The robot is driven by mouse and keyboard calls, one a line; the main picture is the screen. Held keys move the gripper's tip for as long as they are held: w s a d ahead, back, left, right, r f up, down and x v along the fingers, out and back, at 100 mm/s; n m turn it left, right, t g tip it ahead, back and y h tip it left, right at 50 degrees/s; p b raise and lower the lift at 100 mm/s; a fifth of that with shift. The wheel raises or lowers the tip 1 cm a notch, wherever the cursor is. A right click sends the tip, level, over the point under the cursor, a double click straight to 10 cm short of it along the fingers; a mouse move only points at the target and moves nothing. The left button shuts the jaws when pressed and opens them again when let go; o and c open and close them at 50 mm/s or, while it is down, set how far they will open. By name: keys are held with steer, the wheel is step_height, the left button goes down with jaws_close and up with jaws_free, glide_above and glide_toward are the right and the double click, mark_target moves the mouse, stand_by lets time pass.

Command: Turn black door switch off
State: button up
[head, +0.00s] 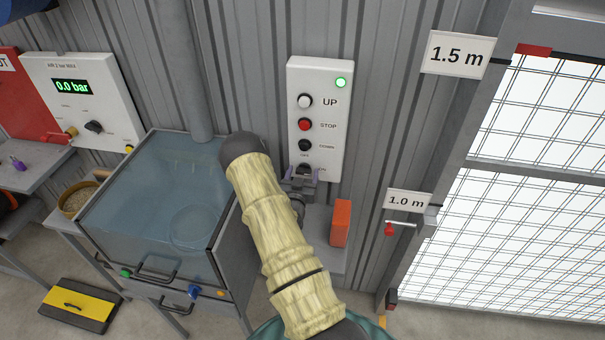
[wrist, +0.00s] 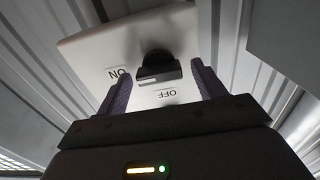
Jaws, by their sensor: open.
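The black door switch (wrist: 157,62) is a knob low on a white control panel (head: 318,75). In the wrist view an ON label (wrist: 118,73) is left of it and an OFF label (wrist: 166,94) is below it, both upside down. My gripper (wrist: 160,76) is open, with one purple finger on each side of the switch. I cannot tell whether the fingers touch it. In the head view my gripper (head: 302,176) is at the panel's lower end and hides most of the switch. The knob's exact setting is hard to read.
Above the switch are the white UP (head: 305,101), red STOP (head: 305,125) and black DOWN (head: 305,145) buttons. A green lamp (head: 341,82) is lit. An orange block (head: 341,223) is right of my arm. A clear-lidded tank (head: 160,190) is left, a mesh door (head: 510,220) right.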

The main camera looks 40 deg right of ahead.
steer(key=shift+c, duration=0.2)
steer(key=c, duration=1)
steer(key=shift+o, duration=0.2)
steer(key=shift+f+n+b, duration=0.1)
steer(key=shift+n+b, duration=0.3)
steer(key=shift+b, duration=0.15)
steer(key=n+b, duration=0.3)
steer(key=shift+a+f+b, duration=0.1)
steer(key=shift+f+b, duration=0.1)
steer(key=shift+b, duration=0.2)
steer(key=n+b, duration=0.4)
steer(key=shift+w+n, duration=0.1)
steer(key=shift+n, duration=0.3)
steer(key=n+b, duration=0.3)
steer(key=n, duration=0.2)
steer(key=shift+a, duration=0.1)
steer(key=n+b, duration=0.2)
steer(key=n, duration=0.2)
steer(key=shift+n, duration=0.4)
